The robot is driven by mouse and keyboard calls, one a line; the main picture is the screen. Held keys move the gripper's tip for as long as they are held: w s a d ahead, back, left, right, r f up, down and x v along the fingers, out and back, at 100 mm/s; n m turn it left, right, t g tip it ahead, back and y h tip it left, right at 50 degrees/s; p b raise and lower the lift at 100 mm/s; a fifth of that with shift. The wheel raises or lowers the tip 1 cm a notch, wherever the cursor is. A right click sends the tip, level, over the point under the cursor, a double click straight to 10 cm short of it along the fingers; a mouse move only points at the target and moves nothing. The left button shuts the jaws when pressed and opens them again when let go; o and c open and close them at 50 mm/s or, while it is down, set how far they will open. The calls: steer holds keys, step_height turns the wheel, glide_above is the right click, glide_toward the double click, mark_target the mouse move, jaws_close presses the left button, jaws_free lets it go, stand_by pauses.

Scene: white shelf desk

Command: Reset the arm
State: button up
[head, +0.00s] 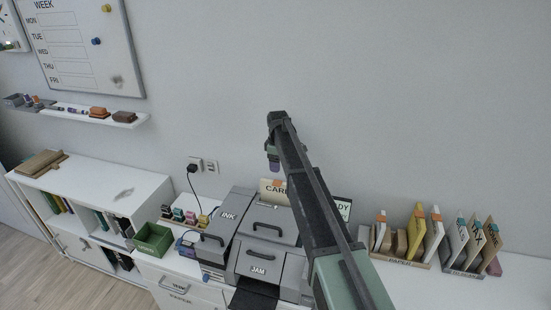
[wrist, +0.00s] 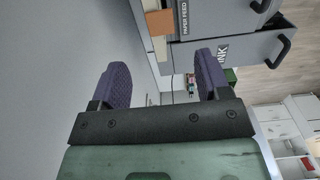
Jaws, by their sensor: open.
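My arm reaches up from the lower right across the middle of the head view, over the grey printer (head: 262,250). My gripper (head: 273,165) is at the far end of the arm, small and pointing down in front of the wall. In the wrist view my gripper (wrist: 162,75) shows two dark purple padded fingers spread wide apart, with nothing between them. The printer (wrist: 235,50) also shows there, with its INK and PAPER FEED labels, beyond the fingers. My arm hides part of the printer and of the cards behind it in the head view.
Ink bottles (head: 185,215) and a green bin (head: 153,239) stand left of the printer. Two book racks (head: 400,262) stand at the right. A wall shelf (head: 128,121) and whiteboard (head: 85,45) are at upper left. The wall to the upper right is bare.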

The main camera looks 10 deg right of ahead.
steer(key=s+f+m+b, duration=0.3)
steer(key=s+m, duration=0.3)
steer(key=s, duration=1.4)
steer(key=s+f+m+b, duration=0.3)
steer(key=s+m, duration=0.3)
steer(key=s, duration=1.5)
steer(key=shift+s+d+m, duration=0.15)
steer(key=shift+s+m, duration=0.15)
